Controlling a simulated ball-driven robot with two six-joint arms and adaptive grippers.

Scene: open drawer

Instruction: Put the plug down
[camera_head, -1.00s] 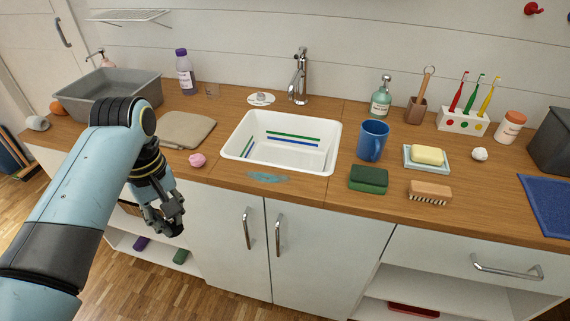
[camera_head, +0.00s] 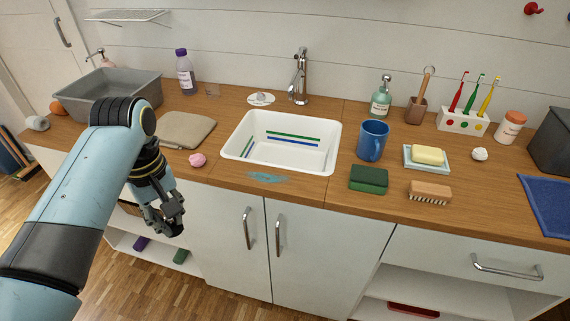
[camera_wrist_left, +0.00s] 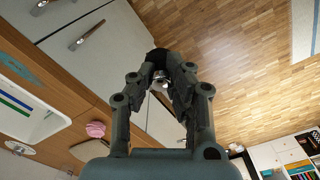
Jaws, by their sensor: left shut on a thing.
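My left gripper (camera_head: 172,226) hangs in front of the cabinet, lower than the counter's front edge. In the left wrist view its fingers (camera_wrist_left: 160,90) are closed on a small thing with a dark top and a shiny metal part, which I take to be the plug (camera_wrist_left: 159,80). The fingers hide much of it, and in the head view I cannot make it out clearly. The white sink (camera_head: 236,153) is set in the counter to the right of the gripper. My right gripper is not in view.
The wooden counter (camera_head: 215,178) has a pink lump (camera_head: 197,160), a folded cloth (camera_head: 186,130), a grey tub (camera_head: 110,92) and a white disc with a grey knob (camera_head: 261,98) on it. A blue mug (camera_head: 372,141) and green sponge (camera_head: 368,180) stand right of the sink.

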